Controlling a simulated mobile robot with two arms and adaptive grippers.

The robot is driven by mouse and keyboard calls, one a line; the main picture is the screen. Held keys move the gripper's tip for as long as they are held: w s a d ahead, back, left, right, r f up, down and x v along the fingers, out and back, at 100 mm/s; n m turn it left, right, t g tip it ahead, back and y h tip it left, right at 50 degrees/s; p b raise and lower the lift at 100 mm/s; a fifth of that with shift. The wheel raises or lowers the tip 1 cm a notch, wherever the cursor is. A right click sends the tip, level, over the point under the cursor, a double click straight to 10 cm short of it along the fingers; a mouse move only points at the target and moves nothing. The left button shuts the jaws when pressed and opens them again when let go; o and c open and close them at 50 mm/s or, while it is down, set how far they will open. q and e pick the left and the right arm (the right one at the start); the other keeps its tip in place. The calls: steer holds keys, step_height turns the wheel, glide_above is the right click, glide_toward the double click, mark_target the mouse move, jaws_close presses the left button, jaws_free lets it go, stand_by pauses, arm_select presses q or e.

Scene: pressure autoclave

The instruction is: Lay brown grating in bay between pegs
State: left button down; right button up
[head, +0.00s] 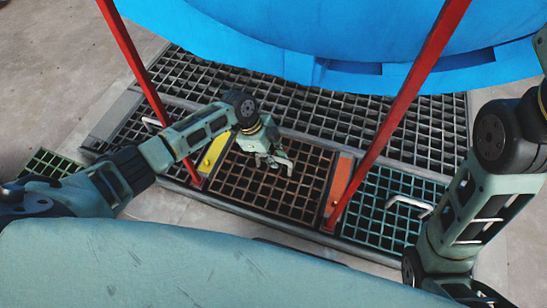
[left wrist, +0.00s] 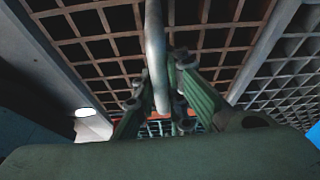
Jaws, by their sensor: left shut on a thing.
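The brown grating (head: 255,184) lies roughly level in the front row of the floor, between a yellow plate (head: 213,153) at left and an orange plate (head: 339,182) at right. I cannot tell whether it rests fully down or sits slightly raised. No separate pegs can be made out. My left gripper (head: 272,161) is shut on its pale handle (head: 285,163). In the left wrist view the handle (left wrist: 155,45) runs between the fingers (left wrist: 168,105), with the brown bars (left wrist: 95,22) beyond. Only part of my right arm's end shows at the lower right; its fingers cannot be made out.
Two red posts (head: 131,58) (head: 408,88) rise beside the bay. A teal grating (head: 372,205) with its own pale handle (head: 407,203) lies at right. Dark grating (head: 300,108) lies behind, under a large blue vessel (head: 350,30). A green grating (head: 50,163) lies at far left.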

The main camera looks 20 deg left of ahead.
arm_select(q)
steer(key=shift+w+d, duration=0.1)
steer(key=c, duration=1.9)
jaws_free()
steer(key=shift+c, duration=0.2)
steer(key=shift+o, duration=1.3)
steer(key=shift+f, duration=0.1)
steer(key=shift+s+f, duration=0.1)
steer(key=shift+s, duration=0.1)
step_height(320, 180, up, 10)
steer(key=shift+w+r, duration=0.1)
steer(key=shift+r, duration=0.1)
